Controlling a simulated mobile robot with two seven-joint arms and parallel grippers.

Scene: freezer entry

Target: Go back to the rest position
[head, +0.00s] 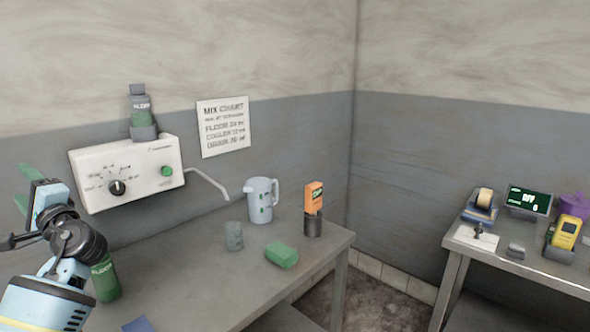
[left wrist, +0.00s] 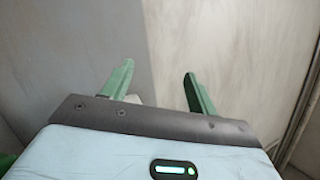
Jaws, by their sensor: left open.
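My left gripper (head: 25,188) is at the left edge of the head view, raised in front of the grey wall and left of the white dispenser box. Its two green fingers are apart with nothing between them. The left wrist view also shows the open, empty gripper (left wrist: 157,70) with bare wall behind it. My right gripper is in neither view.
A dispenser box (head: 126,172) with a dial hangs above the left table (head: 190,284). On this table are a green bottle (head: 106,280), jug (head: 261,202), grey cup (head: 234,236), green sponge (head: 282,255) and orange device (head: 313,197). A second table (head: 520,262) stands right.

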